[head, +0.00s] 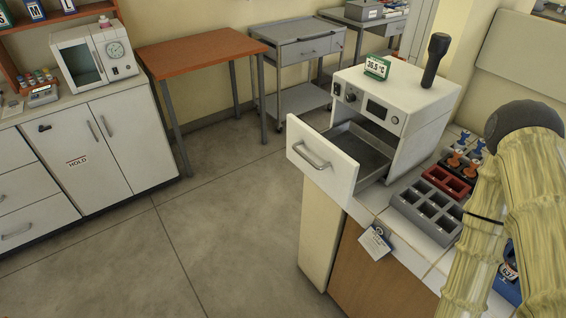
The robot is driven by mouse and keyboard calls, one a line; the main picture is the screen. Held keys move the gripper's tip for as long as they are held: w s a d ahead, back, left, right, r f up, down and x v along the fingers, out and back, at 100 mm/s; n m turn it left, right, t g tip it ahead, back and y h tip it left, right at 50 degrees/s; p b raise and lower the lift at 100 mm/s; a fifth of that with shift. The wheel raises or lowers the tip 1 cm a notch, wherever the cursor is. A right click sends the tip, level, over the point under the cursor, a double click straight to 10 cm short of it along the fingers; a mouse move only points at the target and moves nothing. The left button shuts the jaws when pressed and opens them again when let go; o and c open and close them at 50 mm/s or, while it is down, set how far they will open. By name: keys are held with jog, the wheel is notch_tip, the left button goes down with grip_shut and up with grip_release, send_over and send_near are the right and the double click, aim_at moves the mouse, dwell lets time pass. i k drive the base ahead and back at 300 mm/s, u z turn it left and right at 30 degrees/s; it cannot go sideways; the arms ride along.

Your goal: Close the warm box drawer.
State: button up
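The warm box (418,112) is a white cabinet on the counter, right of the middle in the head view. Its drawer (322,163) is pulled well out toward the lower left. The drawer has a white front with a curved metal handle (312,156). Its grey tray interior (360,150) shows and looks empty. My arm, with pale yellow banded links and a dark rounded joint, stands at the right edge, right of the box and apart from the drawer. My gripper is not in view.
A 36.5 °C sign (377,68) and a black upright object (435,60) stand on the box. A grey compartment rack (428,210) and a red rack (447,181) sit on the counter near the drawer. A tag (375,242) hangs at the counter edge. Floor to the left is clear.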

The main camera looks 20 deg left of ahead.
aim_at(342, 160)
jog(key=k, duration=0.2)
jog(key=u, duration=1.35)
jog(key=k, duration=0.6)
jog(key=z, duration=0.75)
